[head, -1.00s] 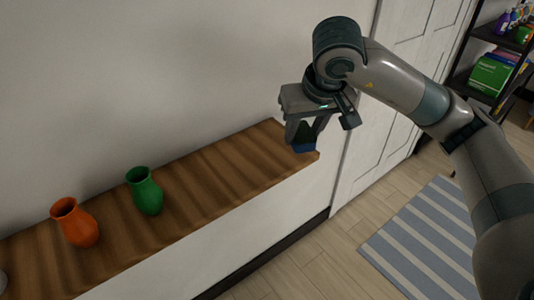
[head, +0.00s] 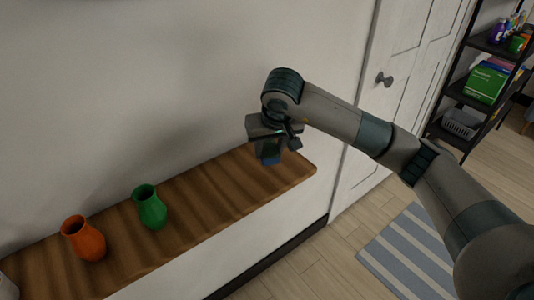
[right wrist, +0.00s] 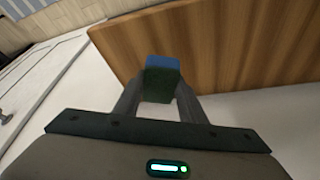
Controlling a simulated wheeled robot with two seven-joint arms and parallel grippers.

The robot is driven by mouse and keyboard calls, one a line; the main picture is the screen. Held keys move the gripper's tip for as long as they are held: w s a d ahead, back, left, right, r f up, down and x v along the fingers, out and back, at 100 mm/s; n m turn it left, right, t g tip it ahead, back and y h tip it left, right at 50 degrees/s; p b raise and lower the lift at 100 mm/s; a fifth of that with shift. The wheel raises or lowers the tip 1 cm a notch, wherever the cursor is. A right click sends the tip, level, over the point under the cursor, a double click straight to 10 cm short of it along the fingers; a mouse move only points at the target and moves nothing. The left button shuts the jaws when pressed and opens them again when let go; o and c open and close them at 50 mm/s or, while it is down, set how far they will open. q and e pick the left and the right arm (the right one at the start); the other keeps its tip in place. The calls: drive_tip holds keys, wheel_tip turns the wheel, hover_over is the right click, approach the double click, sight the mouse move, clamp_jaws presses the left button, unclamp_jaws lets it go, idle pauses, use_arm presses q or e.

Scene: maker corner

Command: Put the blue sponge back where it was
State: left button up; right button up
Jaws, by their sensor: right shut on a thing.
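The blue sponge (right wrist: 162,62) is between the fingers of my right gripper (right wrist: 160,98), which is shut on it; a dark green layer shows below its blue part in the right wrist view. In the head view my right gripper (head: 269,158) and the sponge (head: 270,158) are over the right part of the wooden shelf (head: 222,192). The sponge is mostly covered by the gripper there, and I cannot tell whether it touches the wood. My left gripper is out of view.
A green vase (head: 151,208) and an orange vase (head: 84,239) stand on the shelf to the left. The shelf between the green vase and my gripper is clear. A white door (head: 400,80), a black rack (head: 452,138) and a striped rug (head: 415,250) are to the right.

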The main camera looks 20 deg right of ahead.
sight(267, 169)
drive_tip(key=shift+w+a+f, duration=0.2)
drive_tip(key=shift+w+f, duration=0.1)
drive_tip(key=shift+w, duration=0.1)
wheel_tip(267, 169, down, 2)
drive_tip(key=shift+p, duration=0.8)
drive_tip(key=shift+f+p, duration=0.4)
drive_tip(key=shift+f, duration=0.55)
drive_tip(key=shift+f, duration=0.1)
